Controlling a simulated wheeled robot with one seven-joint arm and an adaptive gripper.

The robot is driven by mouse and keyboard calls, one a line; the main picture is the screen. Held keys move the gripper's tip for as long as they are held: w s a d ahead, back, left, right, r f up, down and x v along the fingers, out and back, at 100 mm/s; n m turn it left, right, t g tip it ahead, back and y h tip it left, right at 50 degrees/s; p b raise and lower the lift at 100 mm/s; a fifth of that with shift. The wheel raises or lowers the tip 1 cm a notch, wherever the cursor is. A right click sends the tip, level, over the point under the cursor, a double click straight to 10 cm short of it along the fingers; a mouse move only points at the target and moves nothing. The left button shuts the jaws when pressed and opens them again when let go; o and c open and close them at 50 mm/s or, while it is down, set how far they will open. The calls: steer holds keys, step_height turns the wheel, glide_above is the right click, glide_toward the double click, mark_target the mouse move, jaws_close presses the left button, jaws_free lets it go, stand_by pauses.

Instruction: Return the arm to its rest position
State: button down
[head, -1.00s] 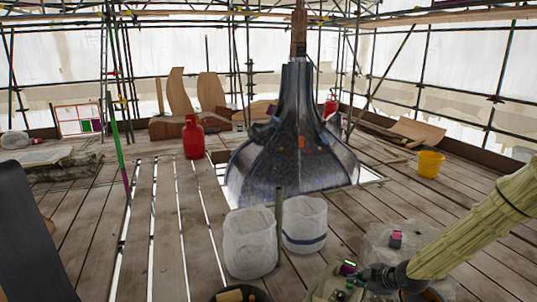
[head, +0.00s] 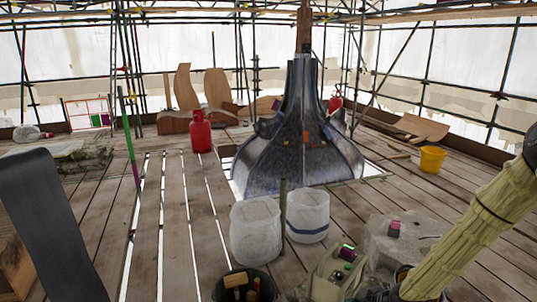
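My arm (head: 468,232), pale yellow-green and ribbed, slants down from the right edge to the bottom right of the head view. Its lower end is at the bottom edge, beside a pale block (head: 330,275).
Two white tubs (head: 255,232) and a black bucket (head: 262,292) of tools stand left of the block. The dark spire (head: 297,160), red cylinder (head: 200,132) and yellow bucket (head: 432,159) are farther back.

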steer(key=s+a+f+m+g+h+p, duration=0.1)
steer(key=s+f+m+g, duration=0.1)
steer(key=s, duration=1)
steer(key=s+a+f+m+g+h+p, duration=0.1)
steer(key=s+f+m, duration=0.3)
steer(key=s, duration=0.9)
steer(key=s+a+f+m+g+h+p, duration=0.2)
steer(key=s+m, duration=0.4)
steer(key=s, duration=0.7)
steer(key=shift+a+f+g+p, duration=0.3)
steer(key=shift+f+g+p, duration=0.1)
steer(key=shift+f+g, duration=0.25)
